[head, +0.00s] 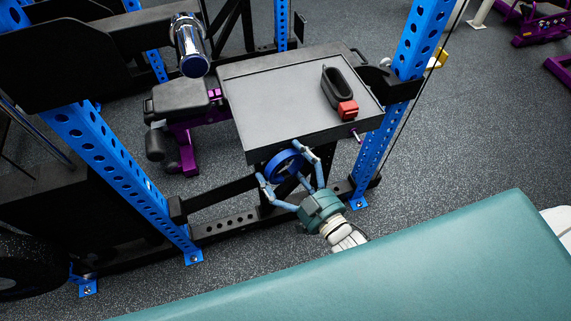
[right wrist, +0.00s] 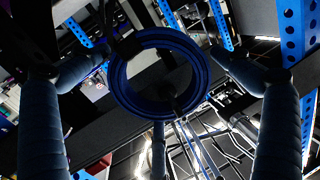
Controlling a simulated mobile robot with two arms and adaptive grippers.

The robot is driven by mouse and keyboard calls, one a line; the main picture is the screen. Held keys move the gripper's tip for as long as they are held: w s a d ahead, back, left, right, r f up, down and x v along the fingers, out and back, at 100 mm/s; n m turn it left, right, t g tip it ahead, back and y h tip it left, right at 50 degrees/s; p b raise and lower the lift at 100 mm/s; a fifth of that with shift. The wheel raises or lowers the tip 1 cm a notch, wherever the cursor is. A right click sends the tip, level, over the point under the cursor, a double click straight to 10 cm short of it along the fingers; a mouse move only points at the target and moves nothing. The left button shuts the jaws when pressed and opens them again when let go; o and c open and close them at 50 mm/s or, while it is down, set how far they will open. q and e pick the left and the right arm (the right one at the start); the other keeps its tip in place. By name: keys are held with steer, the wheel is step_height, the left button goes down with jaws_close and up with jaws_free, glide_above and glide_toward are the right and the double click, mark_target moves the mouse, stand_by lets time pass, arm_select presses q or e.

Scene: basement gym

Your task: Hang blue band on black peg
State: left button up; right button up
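The blue band (head: 284,164) is a round ring just under the front edge of the grey tray. My right gripper (head: 281,163) has its fingers bent around the band and appears shut on it. In the right wrist view the band (right wrist: 118,88) sits between my finger ends (right wrist: 160,85), which meet its outer rim. A dark, blunt piece (right wrist: 123,43) overlaps the band's upper left there. I cannot tell whether it is the black peg, or whether the band is around it. My left gripper is not in view.
Blue rack uprights (head: 105,160) stand at both sides.

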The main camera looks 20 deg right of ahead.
steer(key=v, duration=1.2)
steer(key=s+d+f+g+h, duration=0.1)
steer(key=s+f+g, duration=0.2)
steer(key=f, duration=0.7)
steer(key=s+d+f+g+h, duration=0.1)
steer(key=s+f+g, duration=0.1)
steer(key=f, duration=0.9)
steer(key=s+d+f+g+h, duration=0.1)
steer(key=s+f+g, duration=0.2)
steer(key=f, duration=0.7)
steer(key=s+d+f+g+h, duration=0.2)
steer(key=s+f+g, duration=0.6)
steer(key=s+f, duration=0.9)
steer(key=s+d, duration=0.2)
steer(key=shift+s+m, duration=0.3)
steer(key=shift+s, duration=0.05)
